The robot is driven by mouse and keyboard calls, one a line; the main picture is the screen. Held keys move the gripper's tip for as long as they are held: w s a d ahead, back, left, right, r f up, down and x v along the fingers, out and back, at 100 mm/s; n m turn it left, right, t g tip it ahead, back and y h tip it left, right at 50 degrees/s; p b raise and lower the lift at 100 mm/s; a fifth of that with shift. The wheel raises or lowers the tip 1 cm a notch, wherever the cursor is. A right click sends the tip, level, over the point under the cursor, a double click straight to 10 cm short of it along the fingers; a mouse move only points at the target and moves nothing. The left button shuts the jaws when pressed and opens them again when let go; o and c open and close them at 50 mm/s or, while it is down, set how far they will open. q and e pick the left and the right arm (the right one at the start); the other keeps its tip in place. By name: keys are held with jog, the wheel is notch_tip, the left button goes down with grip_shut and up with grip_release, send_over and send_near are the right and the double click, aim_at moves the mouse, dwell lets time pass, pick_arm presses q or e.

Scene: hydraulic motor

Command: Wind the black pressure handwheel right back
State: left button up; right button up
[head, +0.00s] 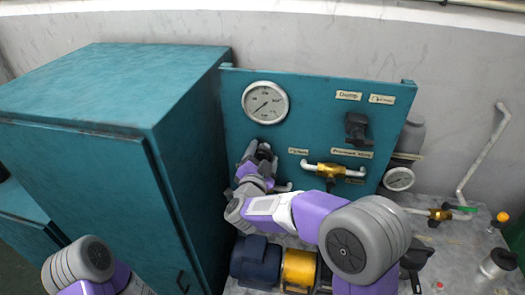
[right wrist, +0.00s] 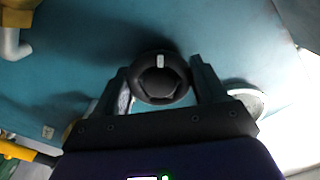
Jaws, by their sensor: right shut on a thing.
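The black pressure handwheel (right wrist: 160,88) is a round black knob with a white mark on its rim, seen almost face-on in the right wrist view. In the head view the handwheel (head: 265,152) sits on the teal panel (head: 320,100) below the large gauge, partly hidden by my gripper. My right gripper (head: 259,165) is at the panel, shut on the handwheel. In the right wrist view the fingers of the gripper (right wrist: 162,74) lie on either side of its rim. My left gripper is out of view.
A white-faced gauge (head: 265,102) is above the handwheel. A black knob (head: 357,128) and a brass valve (head: 330,170) are to its right. A tall teal cabinet (head: 100,90) stands close on the left. A blue motor (head: 256,262) is below my right arm.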

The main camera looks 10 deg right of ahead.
jog(key=n+p, duration=0.2)
jog(key=n, duration=0.1)
jog(key=n+p, duration=0.1)
jog(key=n, duration=0.1)
jog(key=shift+r+n+p, duration=0.2)
jog(key=shift+n+p, duration=0.15)
jog(key=shift+n, duration=0.05)
jog(key=shift+n+p, duration=1.55)
jog(key=shift+n, duration=0.75)
jog(key=o, duration=1)
jog(key=shift+a+f, duration=0.1)
jog(key=v, duration=0.7)
jog(key=shift+s+a+b, duration=0.1)
jog(key=shift+s+b, duration=0.15)
jog(key=shift+b, duration=0.1)
